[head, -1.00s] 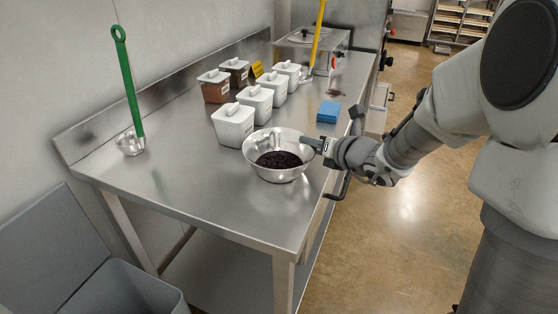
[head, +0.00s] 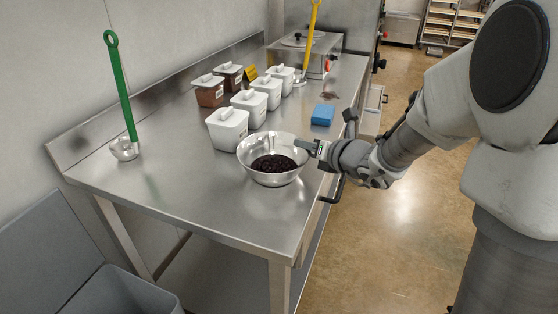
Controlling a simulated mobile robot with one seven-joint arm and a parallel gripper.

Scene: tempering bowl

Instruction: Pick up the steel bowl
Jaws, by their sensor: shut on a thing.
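The steel bowl (head: 257,172) is near the front right edge of the steel table, upright, with dark brown pieces (head: 273,164) inside. My gripper (head: 305,146) comes in from the right and is shut on the bowl's right rim. The fingertips are small in this view and partly hidden at the rim. I cannot tell whether the bowl's base touches the table or is slightly above it.
White lidded containers (head: 227,130) and brown ones (head: 209,92) stand behind the bowl. A blue block (head: 323,115) lies behind my gripper. A green-handled ladle (head: 121,90) is at left; a yellow-handled tool (head: 313,35) is at back. The table's front left (head: 190,190) is clear.

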